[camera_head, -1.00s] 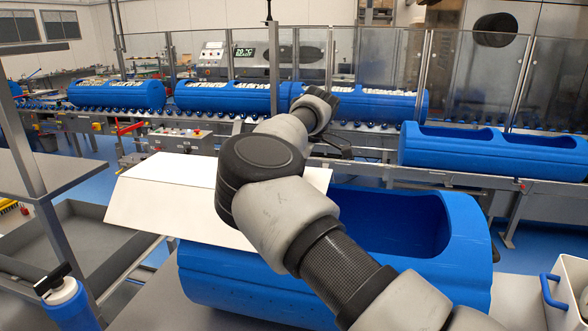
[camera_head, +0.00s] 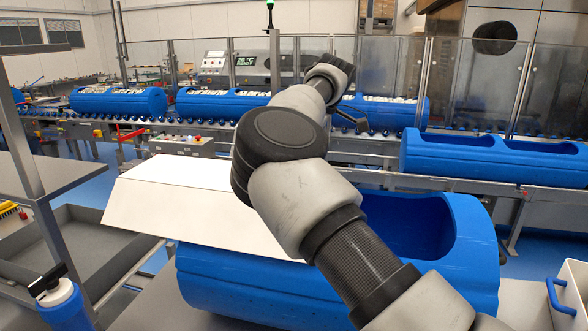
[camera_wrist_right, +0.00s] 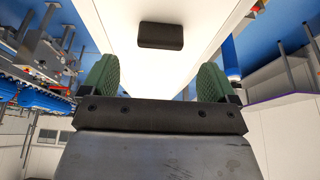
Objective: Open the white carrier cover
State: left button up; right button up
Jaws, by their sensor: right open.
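The white cover (camera_head: 180,207) lies over the left part of a blue carrier (camera_head: 225,290) in the head view. The carrier's right opening (camera_head: 405,225) is uncovered. My right arm crosses in front of both and hides part of the cover; its gripper cannot be made out there. In the right wrist view, my right gripper (camera_wrist_right: 157,80) is open, its green fingers apart with nothing between them. The white cover (camera_wrist_right: 205,50) lies beyond the fingertips, with a dark handle (camera_wrist_right: 160,36) on it, apart from the fingers. My left gripper is not in view.
A conveyor behind holds several blue carriers, one (camera_head: 490,155) at right close behind the white-covered one. A white bin (camera_head: 570,290) with a blue handle stands at the right edge. A blue cylinder (camera_head: 64,308) stands at lower left.

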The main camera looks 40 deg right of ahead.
jog(key=shift+v, duration=2.05)
jog(key=shift+a, duration=0.15)
